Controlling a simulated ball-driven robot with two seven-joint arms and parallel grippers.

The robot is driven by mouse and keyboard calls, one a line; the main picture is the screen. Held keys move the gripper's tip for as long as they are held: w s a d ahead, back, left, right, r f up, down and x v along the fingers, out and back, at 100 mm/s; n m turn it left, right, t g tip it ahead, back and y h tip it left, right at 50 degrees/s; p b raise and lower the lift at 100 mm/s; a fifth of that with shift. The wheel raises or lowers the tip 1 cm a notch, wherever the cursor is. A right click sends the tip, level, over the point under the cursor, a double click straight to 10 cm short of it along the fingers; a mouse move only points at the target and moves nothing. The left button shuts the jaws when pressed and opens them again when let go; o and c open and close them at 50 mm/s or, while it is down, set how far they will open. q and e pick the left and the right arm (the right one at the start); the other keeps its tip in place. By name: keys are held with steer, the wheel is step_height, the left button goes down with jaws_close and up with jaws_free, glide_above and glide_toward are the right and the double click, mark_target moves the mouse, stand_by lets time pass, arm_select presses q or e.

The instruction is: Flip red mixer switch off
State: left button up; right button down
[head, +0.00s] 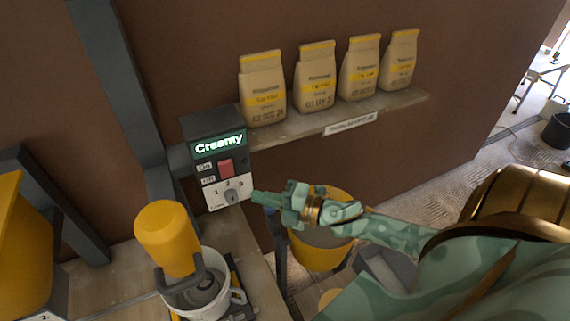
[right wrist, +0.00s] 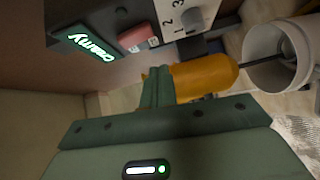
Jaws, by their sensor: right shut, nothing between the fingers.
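The mixer control box (head: 214,158) is dark, with a lit green display reading "Creamy". Its red switch (head: 225,168) sits below the display, beside the On and Off labels. A grey dial (head: 231,195) with numbers is under it. The red switch also shows at the top of the right wrist view (right wrist: 136,37). My right gripper (head: 257,197) is shut and empty, just right of the dial and below the switch, seemingly close to the box; I cannot tell whether it touches. Its closed fingers show in the wrist view (right wrist: 157,86). My left gripper is not in view.
A yellow mixer (head: 167,238) stands over a white bucket (head: 203,292) below the box. A shelf (head: 300,126) above right holds several paper bags (head: 316,78). A yellow bucket (head: 322,256) is behind my right arm. A dark post (head: 117,78) rises left of the box.

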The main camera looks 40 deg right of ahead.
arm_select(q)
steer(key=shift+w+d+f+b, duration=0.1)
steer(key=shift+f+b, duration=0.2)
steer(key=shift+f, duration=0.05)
arm_select(e)
steer(key=v, duration=0.5)
steer(key=shift+s+f, duration=0.25)
steer(key=shift+s+a, duration=0.1)
